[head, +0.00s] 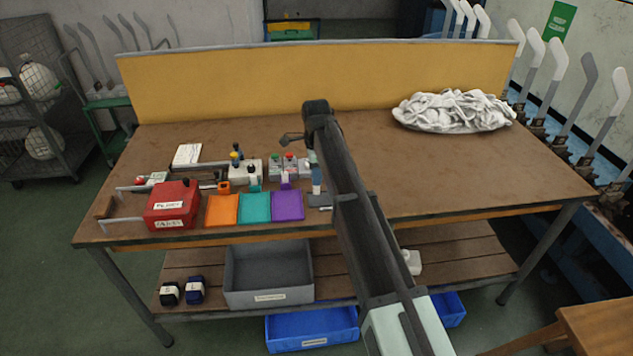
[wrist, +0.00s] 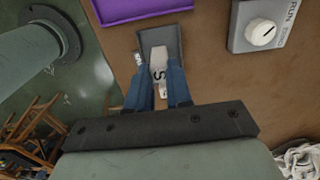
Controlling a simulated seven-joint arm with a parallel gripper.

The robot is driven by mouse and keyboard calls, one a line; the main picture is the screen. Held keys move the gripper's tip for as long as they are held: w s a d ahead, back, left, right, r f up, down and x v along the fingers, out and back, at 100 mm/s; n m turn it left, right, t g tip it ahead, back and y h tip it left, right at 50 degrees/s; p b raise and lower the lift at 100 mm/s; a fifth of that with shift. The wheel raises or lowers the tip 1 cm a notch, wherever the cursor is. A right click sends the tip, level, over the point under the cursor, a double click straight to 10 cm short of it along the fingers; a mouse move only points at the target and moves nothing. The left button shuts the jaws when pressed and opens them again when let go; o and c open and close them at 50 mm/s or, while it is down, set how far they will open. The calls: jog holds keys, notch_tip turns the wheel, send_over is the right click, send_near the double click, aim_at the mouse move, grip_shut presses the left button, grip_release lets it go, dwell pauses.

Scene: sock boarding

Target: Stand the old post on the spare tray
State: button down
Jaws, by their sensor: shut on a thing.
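My gripper (head: 316,186) is over the right end of the row of coloured trays, pointing down. In the wrist view its two blue fingers (wrist: 160,70) are shut on a pale grey post (wrist: 158,58) with a dark "S" on it. The small dark grey tray (head: 318,200) lies just right of the purple one. In the wrist view this grey tray (wrist: 174,36) is directly beyond the post, with a small white label at its edge. I cannot tell whether the post's lower end touches the tray.
Purple (head: 288,205), teal (head: 254,208) and orange (head: 222,210) trays lie in a row beside a red box (head: 172,205). Small racks with capped items stand behind them. A white knob box (wrist: 262,30) is near the gripper. A white cloth heap (head: 455,110) lies at right.

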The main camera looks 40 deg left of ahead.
jog(key=shift+f, duration=1.35)
jog(key=shift+f, duration=0.1)
jog(key=c, duration=1)
grip_release()
notch_tip(320, 180, up, 12)
jog(key=shift+r, duration=0.1)
jog(key=shift+d, duration=0.1)
